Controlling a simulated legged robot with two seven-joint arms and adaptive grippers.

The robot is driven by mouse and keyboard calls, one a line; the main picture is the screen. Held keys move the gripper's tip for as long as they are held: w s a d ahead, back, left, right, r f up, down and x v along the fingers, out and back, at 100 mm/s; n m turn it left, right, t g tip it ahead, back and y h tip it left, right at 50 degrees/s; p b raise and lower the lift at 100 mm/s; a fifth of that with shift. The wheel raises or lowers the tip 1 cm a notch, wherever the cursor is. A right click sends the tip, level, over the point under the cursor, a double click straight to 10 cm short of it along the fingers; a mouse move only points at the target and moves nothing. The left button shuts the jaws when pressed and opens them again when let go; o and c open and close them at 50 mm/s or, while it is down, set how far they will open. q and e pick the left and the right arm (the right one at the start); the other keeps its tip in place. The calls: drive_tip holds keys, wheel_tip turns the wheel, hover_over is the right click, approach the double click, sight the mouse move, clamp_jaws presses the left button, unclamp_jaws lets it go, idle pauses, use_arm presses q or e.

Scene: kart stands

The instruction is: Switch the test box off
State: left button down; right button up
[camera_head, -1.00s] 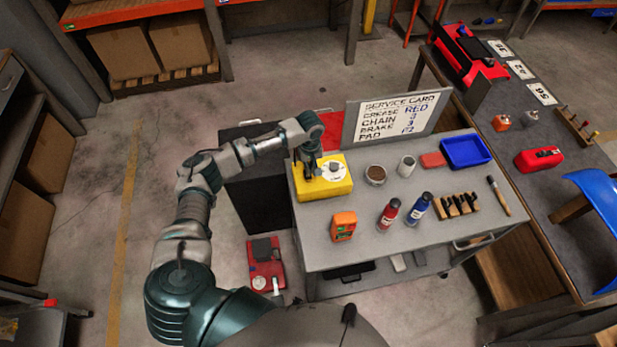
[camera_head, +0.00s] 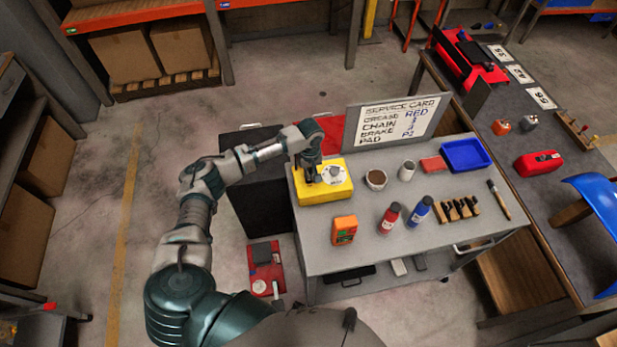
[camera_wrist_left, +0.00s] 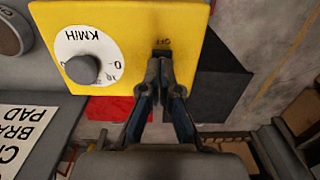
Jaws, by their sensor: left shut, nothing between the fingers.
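The yellow test box (camera_head: 322,194) stands at the left end of the grey cart top. In the left wrist view the test box (camera_wrist_left: 120,20) shows a grey knob (camera_wrist_left: 82,69) on a white dial and a small dark switch beside the word OFF. My left gripper (camera_head: 309,177) is over the left part of the box, pointing down. In the left wrist view its closed fingertips (camera_wrist_left: 160,60) are at the switch and partly hide it. I cannot tell whether they touch it. The fingers are shut with nothing between them. My right gripper is not in view.
A service card (camera_head: 398,127) stands upright behind the box. A tin (camera_head: 376,179), an orange device (camera_head: 344,229), a red bottle (camera_head: 389,217) and a blue bottle (camera_head: 419,210) stand on the cart (camera_head: 370,245). A workbench is at the right.

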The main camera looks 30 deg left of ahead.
use_arm(q)
drive_tip(key=shift+a+f, duration=0.1)
drive_tip(key=shift+a, duration=0.2)
drive_tip(key=shift+d+f, duration=0.2)
idle(0.4)
drive_tip(key=shift+a+f, duration=0.1)
drive_tip(key=shift+f, duration=0.3)
drive_tip(key=shift+s+f, duration=0.1)
drive_tip(key=shift+f, duration=0.45)
idle(0.4)
wheel_tip(320, 180, up, 3)
drive_tip(key=p, duration=0.3)
drive_tip(key=shift+f, duration=0.1)
wheel_tip(320, 180, up, 2)
drive_tip(key=shift+r+p, duration=0.1)
drive_tip(key=shift+p, duration=0.55)
drive_tip(key=shift+r, duration=1)
